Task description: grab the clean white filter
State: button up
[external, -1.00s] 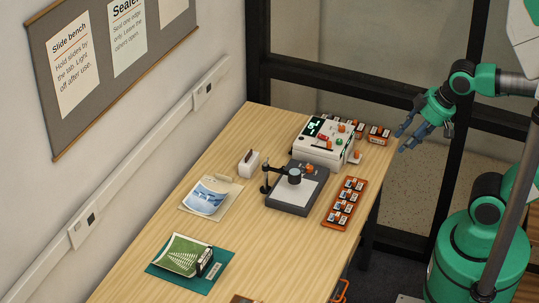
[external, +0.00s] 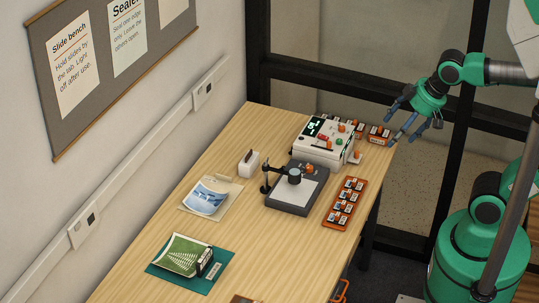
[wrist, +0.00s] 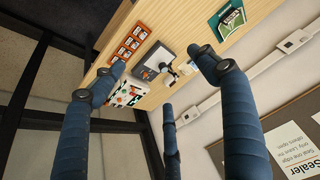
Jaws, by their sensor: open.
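I cannot clearly make out which thing is the clean white filter. A small white block with a dark slot on top (external: 248,163) stands on the table, left of the dark stand. A white boxy device (external: 324,140) with red, green and orange parts stands at the far end; it also shows in the wrist view (wrist: 124,92). My gripper (external: 409,122) is open and empty, in the air right of the table's far end. In the wrist view its blue fingers (wrist: 158,65) are spread apart, with the table beyond them.
A dark stand with a pale plate and arm (external: 310,190) is mid-table, next to an orange rack (external: 345,203). Small orange-topped items (external: 378,133) sit at the far edge. Bare wood (external: 270,255) is nearer.

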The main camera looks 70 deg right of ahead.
jog(key=w+d+r+m+p, duration=0.1)
jog(key=w+d+r+m, duration=0.15)
jog(key=w, duration=0.65)
jog(key=m+g+p, duration=0.5)
jog(key=m+p, duration=0.1)
jog(key=m, duration=0.8)
send_over(252, 159)
notch_tip(252, 159, down, 34)
jog(key=shift+w+r, duration=0.1)
jog(key=shift+r, duration=0.05)
jog(key=shift+f, duration=4.35)
